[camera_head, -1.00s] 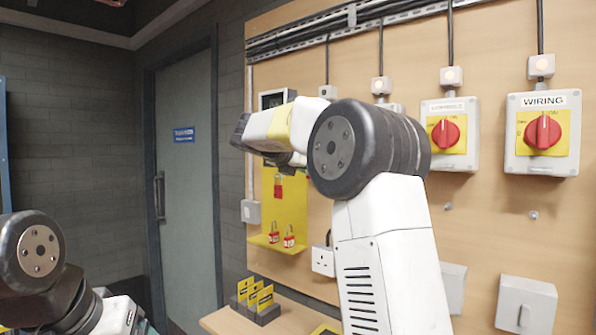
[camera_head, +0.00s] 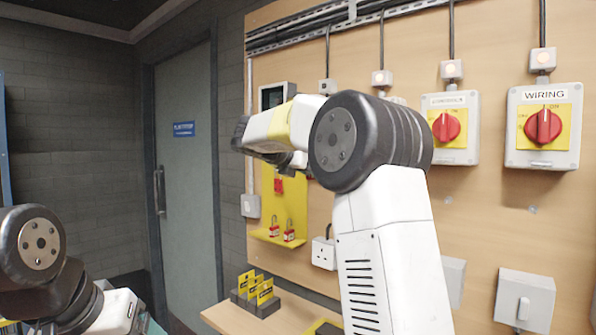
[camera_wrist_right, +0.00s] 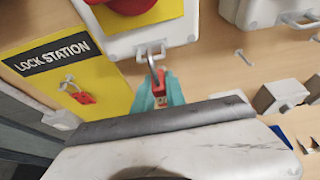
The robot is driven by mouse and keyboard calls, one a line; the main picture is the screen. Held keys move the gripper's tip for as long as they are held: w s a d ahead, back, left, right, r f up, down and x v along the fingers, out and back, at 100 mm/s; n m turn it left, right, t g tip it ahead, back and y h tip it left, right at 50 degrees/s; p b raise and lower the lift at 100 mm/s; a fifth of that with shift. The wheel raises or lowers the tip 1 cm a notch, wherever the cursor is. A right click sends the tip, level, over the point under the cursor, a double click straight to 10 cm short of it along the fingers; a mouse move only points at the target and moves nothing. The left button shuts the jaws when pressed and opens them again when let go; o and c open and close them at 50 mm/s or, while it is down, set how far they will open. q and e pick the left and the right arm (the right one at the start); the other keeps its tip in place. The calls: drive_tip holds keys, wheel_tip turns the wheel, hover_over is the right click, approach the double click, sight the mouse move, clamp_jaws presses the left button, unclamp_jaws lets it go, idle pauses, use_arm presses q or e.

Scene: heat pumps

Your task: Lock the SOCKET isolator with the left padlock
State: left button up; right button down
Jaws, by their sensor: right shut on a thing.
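My right gripper (camera_wrist_right: 160,98) has teal fingertips and is shut on a red padlock (camera_wrist_right: 159,88). The padlock's metal shackle points up at the small metal hasp (camera_wrist_right: 150,50) under a grey isolator box (camera_wrist_right: 178,32). I cannot tell whether the shackle passes through the hasp. The box's red knob (camera_wrist_right: 133,4) is cut off at the top, and no label is readable there. Another red padlock (camera_wrist_right: 82,97) hangs on the yellow LOCK STATION board (camera_wrist_right: 60,60). In the head view my right arm hides its gripper and the isolator behind it.
Two red padlocks (camera_head: 273,229) (camera_head: 289,231) are at the board's yellow lower ledge (camera_head: 270,239). The WIRING isolator (camera_head: 543,125) and another isolator (camera_head: 448,126) are to the right. Yellow tags in a dark holder (camera_head: 256,297) stand on a wooden shelf (camera_head: 225,317).

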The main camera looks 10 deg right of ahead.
drive_tip(key=c, duration=1.3)
unclamp_jaws()
drive_tip(key=v, duration=0.7)
drive_tip(key=s+d+f+m+g+y, duration=0.3)
drive_tip(key=s+f+m+y, duration=0.4)
drive_tip(key=s+f+m, duration=0.75)
drive_tip(key=s+a+f+m+y, duration=0.3)
drive_tip(key=s+f+m, duration=0.1)
drive_tip(key=s, duration=0.4)
drive_tip(key=s+a+f+m+y, duration=0.3)
drive_tip(key=s+f+m, duration=0.2)
drive_tip(key=s, duration=0.4)
drive_tip(key=shift+s+a+f+m+t, duration=0.3)
drive_tip(key=shift+m+t, duration=0.1)
drive_tip(key=shift+m, duration=0.35)
